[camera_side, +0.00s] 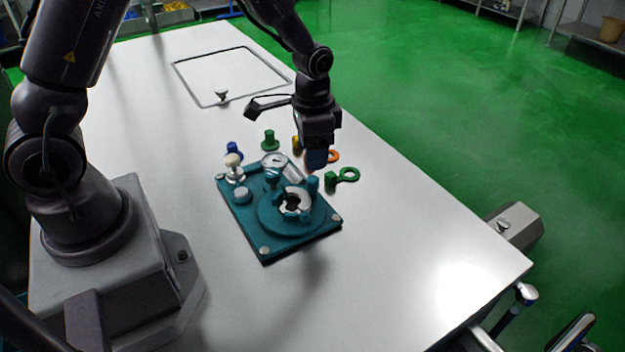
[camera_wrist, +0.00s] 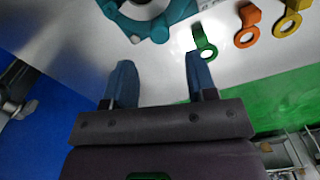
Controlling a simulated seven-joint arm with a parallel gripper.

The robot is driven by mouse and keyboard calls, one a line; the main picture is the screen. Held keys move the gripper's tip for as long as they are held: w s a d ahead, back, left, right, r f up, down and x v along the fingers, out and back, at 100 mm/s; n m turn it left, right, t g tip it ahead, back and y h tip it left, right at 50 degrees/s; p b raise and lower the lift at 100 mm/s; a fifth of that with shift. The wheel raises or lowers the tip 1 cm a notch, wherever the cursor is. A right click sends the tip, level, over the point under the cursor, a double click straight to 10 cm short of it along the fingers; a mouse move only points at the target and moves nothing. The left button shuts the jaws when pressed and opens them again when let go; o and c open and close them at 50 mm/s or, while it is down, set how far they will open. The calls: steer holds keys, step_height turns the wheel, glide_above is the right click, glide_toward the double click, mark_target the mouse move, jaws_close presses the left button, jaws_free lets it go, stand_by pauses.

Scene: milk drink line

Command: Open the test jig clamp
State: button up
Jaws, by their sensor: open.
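The test jig (camera_side: 254,235) is a teal plate with a round teal clamp ring (camera_side: 268,215) around a pale centre with a dark opening. It carries a gauge with a round dial (camera_side: 274,160), a white-topped knob (camera_side: 233,160) and a grey button (camera_side: 241,194). The jig's ring also shows at the top of the wrist view (camera_wrist: 178,14), cut off by the frame edge. My gripper (camera_side: 318,165) points down above the far right side of the jig. In the wrist view its two blue fingers (camera_wrist: 160,80) are wide apart with nothing between them. Whether a finger touches the jig cannot be told.
Green (camera_wrist: 204,42), orange (camera_wrist: 247,24) and yellow (camera_wrist: 287,22) ringed pieces lie beside the jig. A blue piece (camera_side: 234,149) and a green piece (camera_side: 269,140) stand behind it. A framed panel (camera_side: 230,75) is farther back. The table front (camera_side: 400,285) is clear.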

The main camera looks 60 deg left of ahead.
mark_target(313, 178)
step_height(313, 178, down, 8)
steer(key=shift+c, duration=0.5)
jaws_close()
